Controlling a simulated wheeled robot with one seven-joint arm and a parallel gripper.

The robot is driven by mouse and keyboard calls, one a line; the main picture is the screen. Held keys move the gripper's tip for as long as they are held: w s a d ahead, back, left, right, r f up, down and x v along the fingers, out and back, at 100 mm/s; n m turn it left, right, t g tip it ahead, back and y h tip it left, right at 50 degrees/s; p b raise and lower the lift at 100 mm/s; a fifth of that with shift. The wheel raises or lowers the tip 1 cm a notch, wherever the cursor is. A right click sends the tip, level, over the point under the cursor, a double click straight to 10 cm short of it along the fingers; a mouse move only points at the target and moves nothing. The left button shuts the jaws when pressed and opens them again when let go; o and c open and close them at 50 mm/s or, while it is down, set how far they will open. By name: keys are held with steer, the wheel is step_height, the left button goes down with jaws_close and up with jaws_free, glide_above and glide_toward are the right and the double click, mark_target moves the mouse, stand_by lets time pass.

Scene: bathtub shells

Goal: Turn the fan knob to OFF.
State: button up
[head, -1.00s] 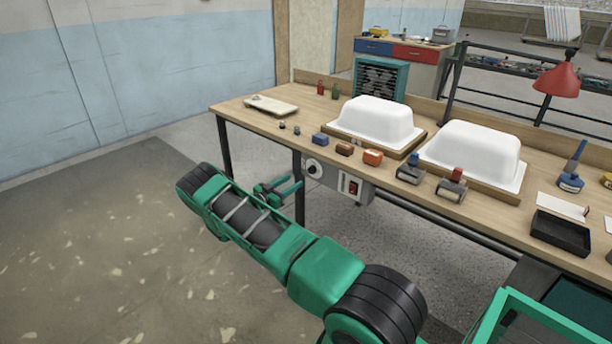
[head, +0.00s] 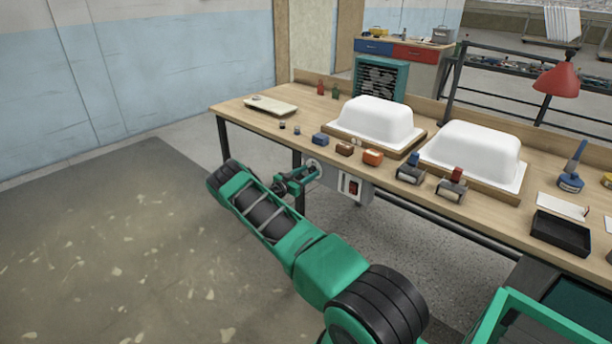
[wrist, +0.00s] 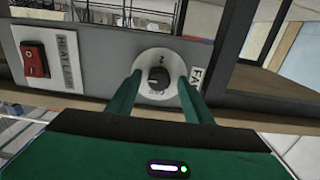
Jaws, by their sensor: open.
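The fan knob (wrist: 158,79) is a small dark round knob on a white dial on the grey control panel (wrist: 100,57). A label beside it reads FAN. Dial lettering shows above and below the knob, too small to read surely. My gripper (wrist: 158,80) is open, its two green fingers on either side of the knob. I cannot tell whether they touch it. In the head view my gripper (head: 312,174) is at the panel's left part, under the bench's front edge, and mostly hides the dial.
A red rocker switch (wrist: 34,62) with a HEAT label sits on the same panel. The wooden workbench (head: 300,152) above carries two white tub shells (head: 376,122), small blocks and clamps. A bench leg (head: 224,140) stands left. The floor at left is clear.

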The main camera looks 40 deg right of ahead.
steer(key=c, duration=1.1)
steer(key=shift+o, duration=0.2)
steer(key=shift+w+n, duration=0.1)
steer(key=shift+n, duration=0.3)
steer(key=n, duration=0.4)
steer(key=shift+w+a+n, duration=0.1)
steer(key=shift+n, duration=0.2)
steer(key=n, duration=0.4)
steer(key=shift+w+n, duration=0.1)
steer(key=shift+n, duration=0.2)
steer(key=n, duration=0.6)
steer(key=shift+f+n, duration=0.15)
steer(key=shift+n, duration=0.85)
